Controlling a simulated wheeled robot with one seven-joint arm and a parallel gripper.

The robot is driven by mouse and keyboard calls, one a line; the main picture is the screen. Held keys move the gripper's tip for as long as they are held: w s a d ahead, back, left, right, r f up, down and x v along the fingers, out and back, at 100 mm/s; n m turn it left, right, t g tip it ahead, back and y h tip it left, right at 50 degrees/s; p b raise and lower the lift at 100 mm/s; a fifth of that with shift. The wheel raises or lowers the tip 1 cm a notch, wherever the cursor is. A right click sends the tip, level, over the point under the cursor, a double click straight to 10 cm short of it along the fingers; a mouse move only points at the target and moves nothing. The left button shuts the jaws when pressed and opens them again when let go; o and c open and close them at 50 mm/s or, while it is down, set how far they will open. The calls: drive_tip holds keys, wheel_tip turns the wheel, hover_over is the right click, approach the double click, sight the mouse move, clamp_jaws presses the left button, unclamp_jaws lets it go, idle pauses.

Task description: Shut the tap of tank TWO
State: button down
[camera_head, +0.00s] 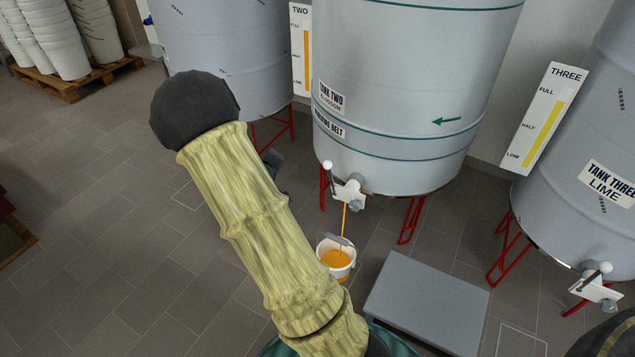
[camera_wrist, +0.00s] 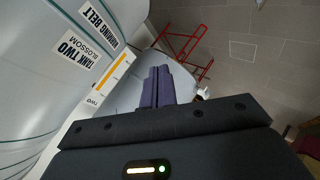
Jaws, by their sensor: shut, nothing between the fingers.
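Tank TWO (camera_head: 400,85) is the grey tank in the middle of the head view, labelled "TANK TWO BLOSSOM". Its tap (camera_head: 350,192) sits at the tank's lower front, with a lever ending in a white knob (camera_head: 328,165) standing up at the left. An orange stream runs from the tap into a white bucket (camera_head: 336,262) on the floor. My gripper (camera_wrist: 158,88) is shut and empty in the wrist view, with tank TWO's labelled side (camera_wrist: 75,50) to its left. In the head view my arm mostly hides the gripper, which is left of the tap and apart from it.
A green arrow (camera_head: 446,121) on tank TWO points left. Tank THREE (camera_head: 600,150) with its own tap (camera_head: 596,284) stands at the right; another tank (camera_head: 225,60) stands at the left. A low grey platform (camera_head: 427,300) lies right of the bucket.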

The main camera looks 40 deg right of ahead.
drive_tip(key=w+d+f+n+h+b, duration=0.1)
drive_tip(key=d+f+n+h+b, duration=0.1)
drive_tip(key=f+b, duration=0.4)
drive_tip(key=w+d+f+n+t+h+b, duration=0.1)
drive_tip(key=w+d+f+n+h+b, duration=0.1)
drive_tip(key=d+f+h+b, duration=0.3)
wheel_tip(320, 180, down, 3)
drive_tip(key=d+b, duration=0.2)
drive_tip(key=b, duration=0.1)
drive_tip(key=shift+d+r+b, duration=0.2)
drive_tip(key=shift+b, duration=0.2)
drive_tip(key=shift+w, duration=0.1)
drive_tip(key=shift+d, duration=0.1)
drive_tip(key=w+d+b, duration=0.1)
drive_tip(key=d+b, duration=0.6)
drive_tip(key=d, duration=0.2)
drive_tip(key=shift+w+d+r, duration=0.1)
